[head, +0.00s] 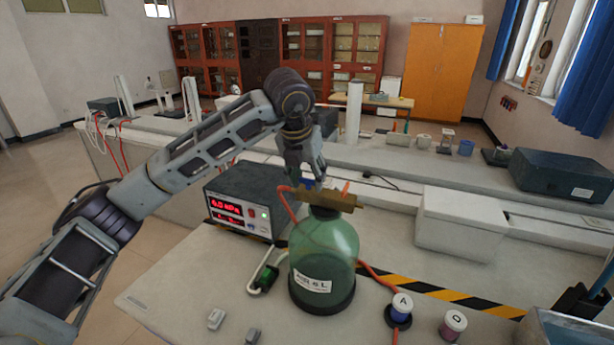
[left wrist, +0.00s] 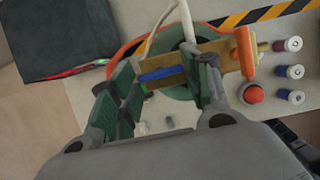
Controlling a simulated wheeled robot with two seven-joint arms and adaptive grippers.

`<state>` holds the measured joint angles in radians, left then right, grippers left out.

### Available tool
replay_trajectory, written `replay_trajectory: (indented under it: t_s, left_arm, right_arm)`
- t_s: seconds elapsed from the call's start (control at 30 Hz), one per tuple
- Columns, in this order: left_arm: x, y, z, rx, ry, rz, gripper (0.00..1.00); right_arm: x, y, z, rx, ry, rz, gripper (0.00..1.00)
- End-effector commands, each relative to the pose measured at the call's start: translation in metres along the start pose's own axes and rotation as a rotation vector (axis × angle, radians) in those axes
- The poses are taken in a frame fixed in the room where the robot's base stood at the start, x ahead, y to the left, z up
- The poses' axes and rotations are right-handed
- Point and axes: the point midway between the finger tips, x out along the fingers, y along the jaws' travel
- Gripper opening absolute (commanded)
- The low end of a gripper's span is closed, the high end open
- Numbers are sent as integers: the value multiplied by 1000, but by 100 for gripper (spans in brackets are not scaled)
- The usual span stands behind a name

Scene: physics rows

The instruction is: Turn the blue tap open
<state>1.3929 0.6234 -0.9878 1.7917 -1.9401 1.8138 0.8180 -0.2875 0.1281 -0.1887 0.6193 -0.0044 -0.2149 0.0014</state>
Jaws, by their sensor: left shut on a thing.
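The blue tap (head: 308,183) sits on a brass fitting (head: 330,200) on top of a green glass bottle (head: 324,256). In the left wrist view the blue tap (left wrist: 163,74) shows as a blue bar lying along the brass fitting (left wrist: 212,60). My left gripper (head: 305,178) reaches down onto the tap from above. In the left wrist view its green-padded fingers (left wrist: 162,88) stand on either side of the blue bar, shut on it. In the head view the fingers hide part of the tap. My right gripper is not in view.
An orange-red handle (left wrist: 246,50) is at the fitting's other end. A dark box with a red display (head: 240,205) stands left of the bottle. Small lettered spools (head: 401,309) stand at right. Red hoses run around the bottle. The bench front left is mostly clear.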

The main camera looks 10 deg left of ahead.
Motion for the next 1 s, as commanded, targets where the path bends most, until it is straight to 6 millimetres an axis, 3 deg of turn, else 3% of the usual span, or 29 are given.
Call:
replay_trajectory:
  t_s: [0.03, 0.2, 0.67, 1.0]
  left_arm:
    - [-1, 0, 1, -2, -3, 0, 49]
    - [-1, 0, 1, -1, -2, 0, 70]
    - [-4, 0, 0, 0, -1, -1, 70]
    - [-38, 0, 1, 1, -2, -1, 70]
  right_arm:
    - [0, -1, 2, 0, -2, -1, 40]
    - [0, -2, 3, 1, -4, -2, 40]
    - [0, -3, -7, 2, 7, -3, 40]
    - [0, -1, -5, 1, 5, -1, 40]
